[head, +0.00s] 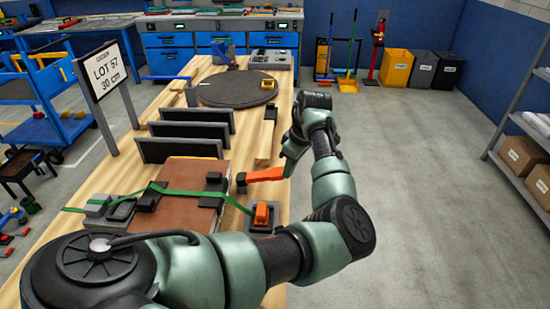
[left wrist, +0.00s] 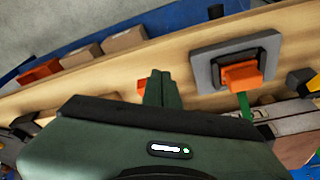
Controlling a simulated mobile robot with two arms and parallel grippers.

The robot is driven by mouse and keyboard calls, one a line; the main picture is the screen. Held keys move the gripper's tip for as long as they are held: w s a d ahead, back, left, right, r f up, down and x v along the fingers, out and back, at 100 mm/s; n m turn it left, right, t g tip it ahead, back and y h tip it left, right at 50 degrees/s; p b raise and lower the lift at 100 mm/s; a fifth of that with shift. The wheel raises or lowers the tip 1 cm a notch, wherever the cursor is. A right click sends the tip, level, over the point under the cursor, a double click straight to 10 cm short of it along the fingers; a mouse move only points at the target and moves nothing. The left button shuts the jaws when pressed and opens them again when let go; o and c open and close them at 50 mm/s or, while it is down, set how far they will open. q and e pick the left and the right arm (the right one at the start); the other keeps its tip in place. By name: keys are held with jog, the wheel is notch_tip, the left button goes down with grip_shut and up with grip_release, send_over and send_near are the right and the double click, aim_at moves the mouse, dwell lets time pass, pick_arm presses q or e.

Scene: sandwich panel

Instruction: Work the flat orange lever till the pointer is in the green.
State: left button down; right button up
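The flat orange lever (head: 266,174) reaches right from a dark pivot (head: 241,181) by the right edge of the brown sandwich panel (head: 185,178). My left gripper (head: 287,170) points down at the lever's right end. In the left wrist view its two fingers (left wrist: 160,88) look closed together. A small orange piece (left wrist: 142,87), seemingly the lever's end, shows just left of them; the gripper body hides the rest. I cannot tell whether they touch. I cannot make out a pointer or green zone. My right gripper is not in view.
A green strap (head: 180,192) crosses the panel. An orange block in a grey-black mount (head: 262,214) sits nearer me and shows in the left wrist view (left wrist: 241,76). Black upright plates (head: 180,149) and a dark round disc (head: 237,88) stand farther along the wooden bench. Floor right is clear.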

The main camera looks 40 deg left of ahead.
pick_arm(q)
jog(key=v, duration=0.6)
jog(key=shift+b, duration=0.35)
jog(key=shift+d, duration=0.15)
